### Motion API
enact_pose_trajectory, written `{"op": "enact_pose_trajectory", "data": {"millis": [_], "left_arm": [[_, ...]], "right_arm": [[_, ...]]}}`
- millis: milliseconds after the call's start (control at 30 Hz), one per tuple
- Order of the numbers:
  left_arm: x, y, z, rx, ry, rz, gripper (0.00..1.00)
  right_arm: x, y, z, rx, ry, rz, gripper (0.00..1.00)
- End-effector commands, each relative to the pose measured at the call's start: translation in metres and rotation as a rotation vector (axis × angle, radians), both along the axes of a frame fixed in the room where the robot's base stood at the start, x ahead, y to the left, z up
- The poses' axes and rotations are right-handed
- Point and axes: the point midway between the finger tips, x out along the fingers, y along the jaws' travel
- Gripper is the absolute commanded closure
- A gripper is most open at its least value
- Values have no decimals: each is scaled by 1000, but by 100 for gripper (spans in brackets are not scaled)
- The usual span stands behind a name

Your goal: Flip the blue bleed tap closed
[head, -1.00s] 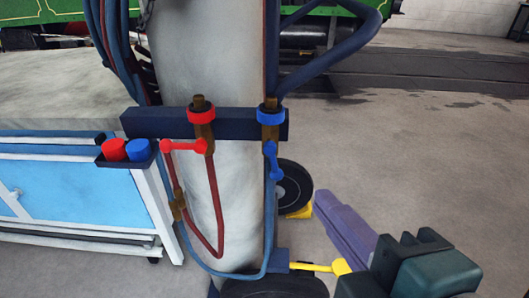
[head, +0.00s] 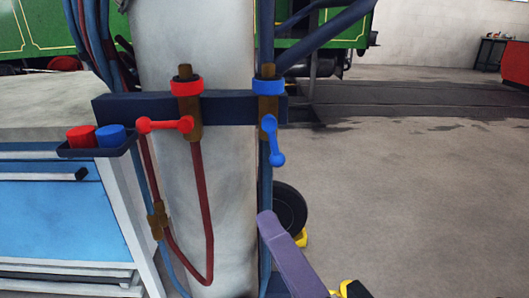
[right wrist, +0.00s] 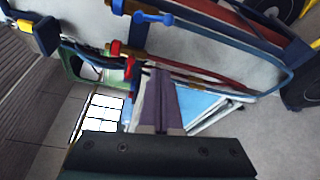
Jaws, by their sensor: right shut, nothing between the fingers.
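The blue bleed tap has a blue lever (head: 274,142) hanging down, slightly tilted, from a brass body on a dark bar. A blue collar (head: 268,87) sits above it. The lever also shows near the top of the right wrist view (right wrist: 153,18). My right gripper (head: 267,218) has purple fingers, shut and empty. It is below the blue lever in the head view, apart from it. Its shut fingers also show in the right wrist view (right wrist: 160,78). My left gripper is not in view.
A red lever (head: 165,125) points left from the neighbouring tap. A dark tray (head: 95,152) holds a red and a blue cap. A blue cabinet (head: 55,225) stands left of the pale column (head: 230,240). A black wheel (head: 290,208) is behind. Floor at right is clear.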

Motion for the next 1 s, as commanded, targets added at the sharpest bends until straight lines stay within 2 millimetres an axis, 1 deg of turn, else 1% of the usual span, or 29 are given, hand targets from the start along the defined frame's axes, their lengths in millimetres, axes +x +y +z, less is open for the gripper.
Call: {"op": "enact_pose_trajectory", "data": {"millis": [167,500,600,700,833,1000], "left_arm": [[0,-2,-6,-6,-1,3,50],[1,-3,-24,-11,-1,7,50],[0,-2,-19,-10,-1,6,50],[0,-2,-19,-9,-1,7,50],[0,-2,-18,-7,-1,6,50],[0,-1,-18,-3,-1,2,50]], "right_arm": [[25,9,-2,3,-3,0,100],[92,33,-9,3,-2,-1,100],[101,17,-3,-4,-3,0,100],[107,8,-1,-2,-2,0,100],[111,1,0,-1,0,0,100],[112,-1,0,2,1,0,100]]}}
